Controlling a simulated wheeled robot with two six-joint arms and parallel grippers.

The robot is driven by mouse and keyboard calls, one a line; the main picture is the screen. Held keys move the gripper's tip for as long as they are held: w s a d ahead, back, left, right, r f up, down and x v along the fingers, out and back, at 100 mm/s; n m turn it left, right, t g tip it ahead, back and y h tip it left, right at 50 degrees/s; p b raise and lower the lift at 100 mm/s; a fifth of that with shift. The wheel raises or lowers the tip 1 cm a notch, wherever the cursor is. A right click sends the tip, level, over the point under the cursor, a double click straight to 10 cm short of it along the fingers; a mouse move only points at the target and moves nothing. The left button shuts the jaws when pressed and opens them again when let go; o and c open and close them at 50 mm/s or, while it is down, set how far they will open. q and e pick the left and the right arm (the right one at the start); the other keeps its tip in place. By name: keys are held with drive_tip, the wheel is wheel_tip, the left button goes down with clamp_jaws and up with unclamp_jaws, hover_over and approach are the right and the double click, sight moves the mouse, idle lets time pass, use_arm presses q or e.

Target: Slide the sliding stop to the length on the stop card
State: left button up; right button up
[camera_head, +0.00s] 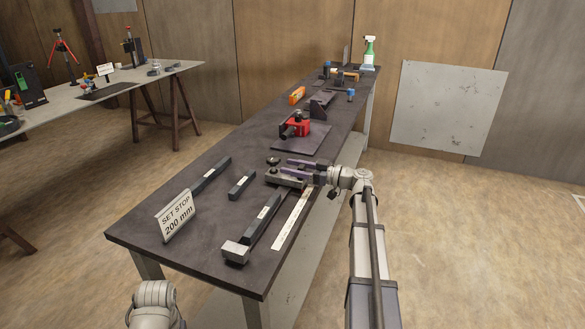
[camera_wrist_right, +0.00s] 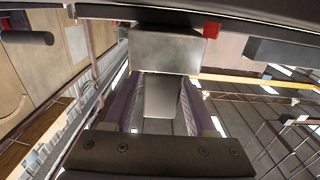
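The stop card (camera_head: 177,216) stands at the left front of the dark bench and reads "SET STOP 200 mm". A white scale strip (camera_head: 290,220) runs along the bench's right edge, beside a dark bar with a grey end block (camera_head: 236,251) at its near end. The grey sliding stop (camera_head: 280,177) is at the far end of the strip. My right gripper (camera_head: 291,167) is at the stop, its purple fingers apart. In the right wrist view, the stop's grey block (camera_wrist_right: 166,50) has a narrower part between the open fingers (camera_wrist_right: 163,98), with gaps visible. My left gripper is out of view.
Two loose dark bars (camera_head: 212,175) (camera_head: 241,185) lie left of the stop. A red tool (camera_head: 295,127) on a dark plate stands beyond it. An orange item (camera_head: 298,95) and a spray bottle (camera_head: 369,51) are farther back. The bench between card and end block is clear.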

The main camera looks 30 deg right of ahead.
clamp_jaws()
idle(1.1)
